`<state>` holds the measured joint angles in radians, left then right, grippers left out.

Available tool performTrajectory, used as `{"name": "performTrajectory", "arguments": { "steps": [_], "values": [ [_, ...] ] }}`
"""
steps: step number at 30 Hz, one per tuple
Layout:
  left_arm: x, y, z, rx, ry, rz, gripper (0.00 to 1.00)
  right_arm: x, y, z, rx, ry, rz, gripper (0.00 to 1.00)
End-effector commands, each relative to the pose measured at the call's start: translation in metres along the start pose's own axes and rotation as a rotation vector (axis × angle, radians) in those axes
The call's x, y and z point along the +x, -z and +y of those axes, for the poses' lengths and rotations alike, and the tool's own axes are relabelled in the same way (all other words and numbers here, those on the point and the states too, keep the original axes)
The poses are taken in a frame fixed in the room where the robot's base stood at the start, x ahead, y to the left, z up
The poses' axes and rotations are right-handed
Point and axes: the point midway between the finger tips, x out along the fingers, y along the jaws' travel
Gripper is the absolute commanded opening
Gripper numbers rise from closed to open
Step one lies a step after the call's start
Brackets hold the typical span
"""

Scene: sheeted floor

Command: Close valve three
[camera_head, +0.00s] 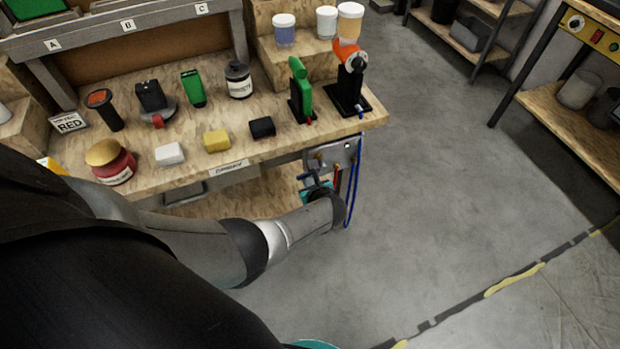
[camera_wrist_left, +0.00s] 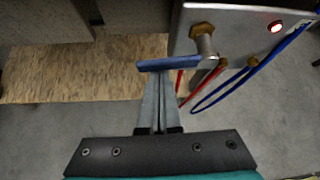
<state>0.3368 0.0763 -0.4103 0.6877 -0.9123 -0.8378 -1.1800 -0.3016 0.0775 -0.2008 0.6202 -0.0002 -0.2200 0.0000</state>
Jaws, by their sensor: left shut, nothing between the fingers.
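A metal valve panel (camera_head: 343,152) hangs under the right end of the workbench. In the left wrist view the panel (camera_wrist_left: 240,22) carries brass fittings and a glowing red lamp (camera_wrist_left: 276,27). A blue lever handle (camera_wrist_left: 168,63) sits on a stem below a brass fitting (camera_wrist_left: 202,30). My left gripper (camera_wrist_left: 155,78) is shut and empty, its fingertips close under the blue handle; whether they touch it I cannot tell. In the head view my left gripper (camera_head: 316,184) is beside the panel, partly hidden by my arm. No valve number is readable. My right gripper is not in view.
Red and blue hoses (camera_wrist_left: 212,92) hang from the panel. The workbench (camera_head: 185,180) above holds jars, blocks, tools and cups. A lower wooden shelf (camera_wrist_left: 75,75) lies behind. Open floor (camera_head: 440,200) lies right of the bench, with another shelf unit (camera_head: 570,120) farther right.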

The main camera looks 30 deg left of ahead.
Motion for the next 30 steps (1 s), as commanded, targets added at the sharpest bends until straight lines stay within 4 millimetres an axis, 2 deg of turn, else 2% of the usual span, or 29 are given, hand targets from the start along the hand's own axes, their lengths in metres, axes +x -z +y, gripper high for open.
{"name": "performTrajectory", "arguments": {
  "steps": [1, 6, 30],
  "values": [
    [-0.0004, -0.0086, -0.0006, 0.012, -0.01, -0.012, 0.0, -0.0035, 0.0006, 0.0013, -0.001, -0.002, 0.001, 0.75],
    [-0.0024, -0.0111, -0.0004, 0.021, -0.016, -0.012, 0.0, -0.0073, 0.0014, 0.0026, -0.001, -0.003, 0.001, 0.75],
    [-0.0015, -0.0097, 0.0002, 0.018, -0.011, -0.01, 0.0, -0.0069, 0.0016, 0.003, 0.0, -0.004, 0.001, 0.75]
  ]
}}
